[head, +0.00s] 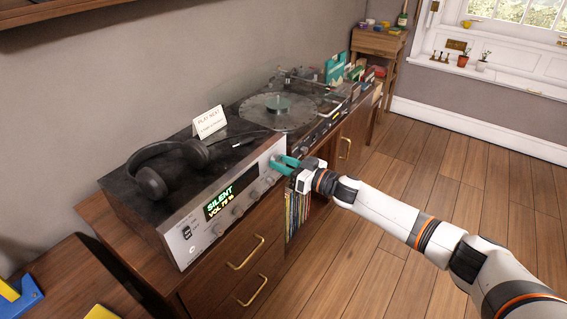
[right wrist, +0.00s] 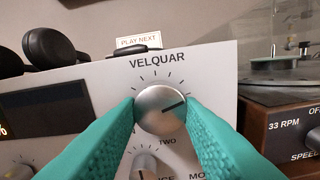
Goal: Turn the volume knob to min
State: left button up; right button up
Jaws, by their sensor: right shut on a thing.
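The silver amplifier (head: 240,205) stands on the wooden cabinet, its front panel facing the room. Its display (head: 219,202) reads SILENT and a VOL figure that looks like the seventies in percent. In the right wrist view, a large round silver knob (right wrist: 160,110) sits under the name VELQUAR, with its dark pointer line aimed right and slightly up. My right gripper (head: 282,162) has its teal fingers closed on both sides of this knob. The fingers hide part of the lettering around it, so I cannot read a volume label. My left gripper is not in view.
Headphones (head: 170,165) and a PLAY NEXT card (head: 209,123) rest on top of the amplifier. A turntable (head: 278,110) stands beyond it. Smaller knobs, including one just below (right wrist: 144,166), sit close to my fingers. The wooden floor (head: 400,190) at the right is clear.

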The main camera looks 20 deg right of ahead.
jog(key=n+p, duration=0.1)
jog(key=n, duration=0.2)
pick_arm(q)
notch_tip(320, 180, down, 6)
pick_arm(e)
jog(key=n, duration=0.5)
jog(key=shift+n, duration=0.4)
pick_arm(q)
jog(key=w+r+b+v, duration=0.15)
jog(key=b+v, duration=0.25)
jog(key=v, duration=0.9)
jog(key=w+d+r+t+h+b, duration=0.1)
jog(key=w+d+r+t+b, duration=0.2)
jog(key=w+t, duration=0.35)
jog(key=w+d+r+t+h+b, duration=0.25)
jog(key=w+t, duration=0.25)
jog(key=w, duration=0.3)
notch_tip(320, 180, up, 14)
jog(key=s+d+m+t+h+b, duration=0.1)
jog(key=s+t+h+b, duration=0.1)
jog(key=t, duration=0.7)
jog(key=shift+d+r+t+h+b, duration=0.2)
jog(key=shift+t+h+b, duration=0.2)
jog(key=shift+b, duration=0.6)
pick_arm(e)
jog(key=n, duration=3.3)
